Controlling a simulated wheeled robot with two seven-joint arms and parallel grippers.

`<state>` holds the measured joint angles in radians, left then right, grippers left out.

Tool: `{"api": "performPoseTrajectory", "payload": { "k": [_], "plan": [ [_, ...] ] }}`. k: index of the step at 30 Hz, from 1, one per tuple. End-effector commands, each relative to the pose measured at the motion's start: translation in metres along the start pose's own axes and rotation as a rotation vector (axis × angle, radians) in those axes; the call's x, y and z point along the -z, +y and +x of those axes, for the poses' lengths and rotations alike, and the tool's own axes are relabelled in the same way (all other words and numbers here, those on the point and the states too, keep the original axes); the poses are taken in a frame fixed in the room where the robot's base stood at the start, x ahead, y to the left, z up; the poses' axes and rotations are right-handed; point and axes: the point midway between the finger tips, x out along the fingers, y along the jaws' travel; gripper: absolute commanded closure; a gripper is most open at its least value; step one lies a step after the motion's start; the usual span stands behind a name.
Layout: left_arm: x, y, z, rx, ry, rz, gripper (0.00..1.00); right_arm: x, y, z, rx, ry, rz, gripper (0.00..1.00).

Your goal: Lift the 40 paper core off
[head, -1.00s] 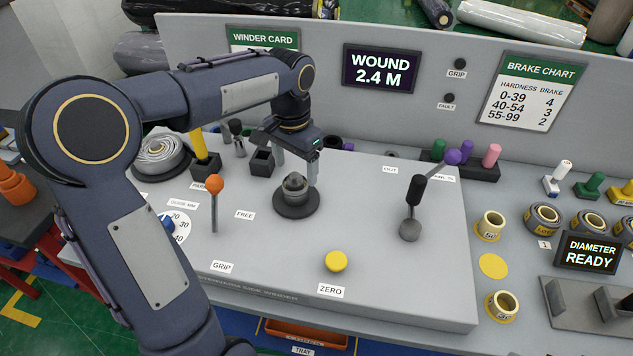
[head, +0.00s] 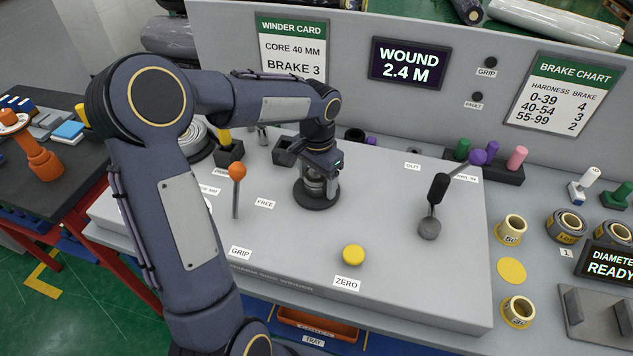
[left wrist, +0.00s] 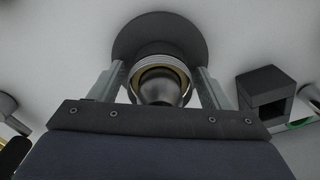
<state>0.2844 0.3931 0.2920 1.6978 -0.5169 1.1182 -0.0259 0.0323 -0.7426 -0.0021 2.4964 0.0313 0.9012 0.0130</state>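The 40 paper core appears in the left wrist view as a pale ring with a tan inner edge (left wrist: 160,58), seated around a dark rounded chuck (left wrist: 162,88) over a dark round flange (left wrist: 130,38). In the head view the flange (head: 317,202) shows on the winder top, with the core mostly hidden by my gripper. My left gripper (head: 318,180) is down over the chuck. In the left wrist view its two fingers (left wrist: 160,85) stand on either side of the core, with a narrow gap at each side, so it looks open. My right gripper is not in view.
An orange-knobbed lever (head: 237,173) stands left of the chuck, a yellow button (head: 353,255) in front, and a black-handled lever (head: 437,190) to the right. A dark square holder (head: 285,150) is close behind the gripper. Tan cores (head: 511,230) stand at the right. The winder card (head: 292,50) reads core 40 mm, brake 3.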

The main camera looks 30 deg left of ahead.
Motion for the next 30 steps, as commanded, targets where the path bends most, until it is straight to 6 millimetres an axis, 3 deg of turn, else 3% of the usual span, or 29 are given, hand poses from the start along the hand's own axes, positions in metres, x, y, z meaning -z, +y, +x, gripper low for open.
{"api": "performPoseTrajectory", "payload": {
  "k": [1,10,20,30],
  "plan": [
    [0.0,0.0,0.0,0.0,0.0,0.0,0.37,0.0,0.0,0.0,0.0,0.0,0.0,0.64],
    [0.0,0.0,0.0,0.0,0.0,0.0,0.76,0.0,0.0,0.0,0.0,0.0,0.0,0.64],
    [0.001,0.0,-0.009,0.002,0.003,0.001,0.76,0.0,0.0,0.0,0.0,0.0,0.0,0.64],
    [0.001,0.0,-0.074,0.001,0.006,0.001,0.76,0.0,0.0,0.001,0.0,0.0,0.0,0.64]
  ]
}}
